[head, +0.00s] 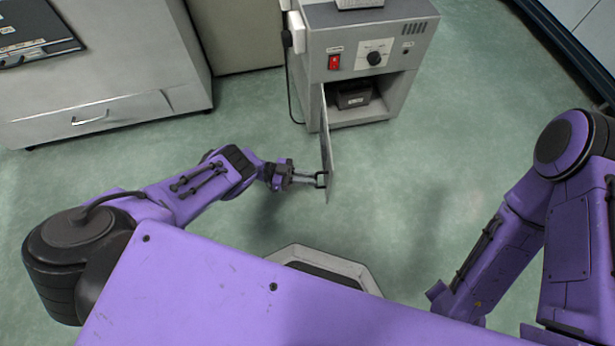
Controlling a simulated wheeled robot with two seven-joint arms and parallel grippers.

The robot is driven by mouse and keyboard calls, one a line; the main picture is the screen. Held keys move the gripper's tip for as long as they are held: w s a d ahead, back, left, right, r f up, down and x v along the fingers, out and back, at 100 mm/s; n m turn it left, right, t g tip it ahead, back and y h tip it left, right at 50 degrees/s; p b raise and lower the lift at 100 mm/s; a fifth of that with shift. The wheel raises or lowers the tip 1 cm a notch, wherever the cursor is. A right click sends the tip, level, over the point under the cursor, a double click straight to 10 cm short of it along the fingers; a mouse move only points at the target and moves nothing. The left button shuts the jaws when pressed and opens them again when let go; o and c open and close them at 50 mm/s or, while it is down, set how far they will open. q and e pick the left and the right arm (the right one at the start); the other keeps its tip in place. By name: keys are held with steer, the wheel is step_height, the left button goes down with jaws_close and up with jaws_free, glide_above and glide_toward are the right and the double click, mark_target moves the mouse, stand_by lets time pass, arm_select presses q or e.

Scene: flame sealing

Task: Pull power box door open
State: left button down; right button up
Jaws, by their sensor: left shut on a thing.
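The power box (410,55) is a grey metal cabinet standing on the floor at the top centre of the head view. Its door (327,150) stands swung out toward me, seen almost edge-on, hinged on the box's left side. The open compartment shows a small dark block (354,96) inside. My left gripper (316,180) is shut on the dark door handle (321,180), on the left face of the door near its free edge. My right arm comes in at the right; its gripper is not in view.
A red switch (334,62) and a black knob (374,58) sit on the box front above the opening. A grey drawer cabinet (110,75) stands at the upper left. The green floor (450,150) right of the door is clear.

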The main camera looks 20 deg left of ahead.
arm_select(q)
steer(key=shift+w+a+r, duration=0.2)
steer(key=shift+w+a, duration=0.2)
steer(key=shift+w, duration=0.1)
steer(key=c, duration=1.2)
jaws_free()
steer(key=shift+f, duration=0.15)
steer(key=shift+d, duration=0.15)
steer(key=shift+s, duration=0.1)
steer(key=a, duration=0.3)
steer(key=s+a, duration=0.1)
steer(key=a, duration=0.6)
steer(key=shift+s+a, duration=0.25)
steer(key=shift+s, duration=0.15)
